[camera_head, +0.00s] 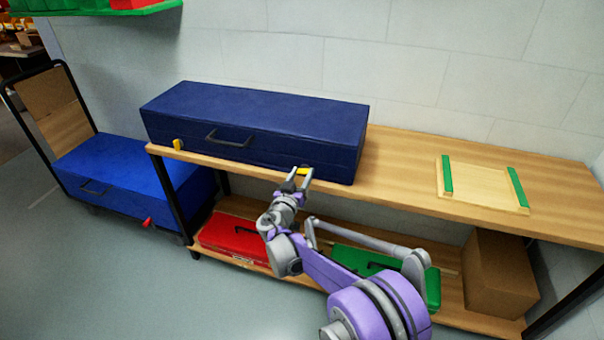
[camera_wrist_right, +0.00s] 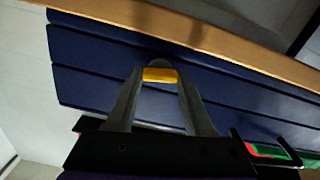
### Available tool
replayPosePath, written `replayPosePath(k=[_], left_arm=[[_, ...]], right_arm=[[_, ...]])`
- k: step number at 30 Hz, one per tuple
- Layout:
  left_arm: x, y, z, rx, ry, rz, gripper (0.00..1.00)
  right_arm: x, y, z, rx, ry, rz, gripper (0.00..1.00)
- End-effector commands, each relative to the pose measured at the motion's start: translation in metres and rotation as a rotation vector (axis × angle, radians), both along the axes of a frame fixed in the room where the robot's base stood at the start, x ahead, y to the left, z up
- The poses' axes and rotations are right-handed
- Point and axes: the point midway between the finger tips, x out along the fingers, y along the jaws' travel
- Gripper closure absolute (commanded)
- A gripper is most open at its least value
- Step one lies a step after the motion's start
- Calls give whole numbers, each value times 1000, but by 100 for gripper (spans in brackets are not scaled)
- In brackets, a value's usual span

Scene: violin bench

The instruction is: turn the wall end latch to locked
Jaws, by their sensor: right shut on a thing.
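A long dark blue case (camera_head: 255,115) lies closed on the wooden bench, with a black handle (camera_head: 228,138) on its front. A yellow latch (camera_head: 178,144) sits at the left of its front face. A second yellow latch (camera_head: 303,170) sits near the right end. My right gripper (camera_head: 299,174) is shut on this right-hand latch from the front. In the right wrist view the yellow latch (camera_wrist_right: 160,75) lies crosswise between the two fingertips of the gripper (camera_wrist_right: 160,82). Its lock marking cannot be read. My left gripper is out of view.
A wooden board with green strips (camera_head: 480,186) lies on the bench (camera_head: 395,160) at right. The lower shelf holds a red case (camera_head: 235,236), a green case (camera_head: 345,256) and a cardboard box (camera_head: 497,275). A trolley with a brighter blue case (camera_head: 120,165) stands at left.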

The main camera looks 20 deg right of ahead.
Motion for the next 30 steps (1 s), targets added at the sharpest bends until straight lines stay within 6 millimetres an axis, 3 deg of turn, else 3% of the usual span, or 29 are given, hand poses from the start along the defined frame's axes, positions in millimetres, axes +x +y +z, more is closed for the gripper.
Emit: replayPosePath(k=[12,30], left_arm=[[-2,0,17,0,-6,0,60],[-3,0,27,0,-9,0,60]], right_arm=[[1,1,0,-321,217,0,100],[2,2,-2,-793,536,0,100]])
